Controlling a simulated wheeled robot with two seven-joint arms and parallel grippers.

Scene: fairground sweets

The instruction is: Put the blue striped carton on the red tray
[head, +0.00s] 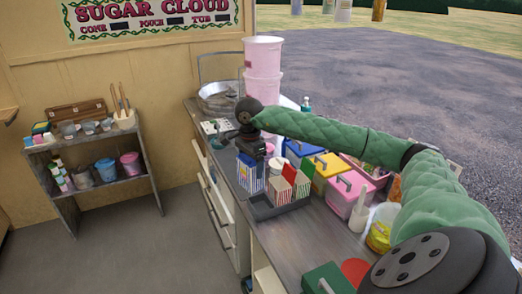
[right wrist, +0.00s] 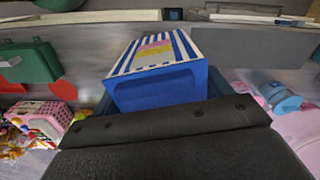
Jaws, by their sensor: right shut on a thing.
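The blue striped carton (head: 250,173) hangs upright below my right gripper (head: 252,152), near the left end of the dark tray on the counter. I cannot tell whether its base touches anything. In the right wrist view, the carton (right wrist: 155,88) shows its blue side and striped edge between the jaws, which are shut on it. A flat red round piece (head: 355,271) lies on the near part of the counter, partly hidden by my right arm; I cannot tell for sure that it is the red tray. My left gripper is not in view.
Pink tubs (head: 263,70) are stacked at the back. A green box (head: 327,279) is near the front. The counter between dark tray and green box is bare.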

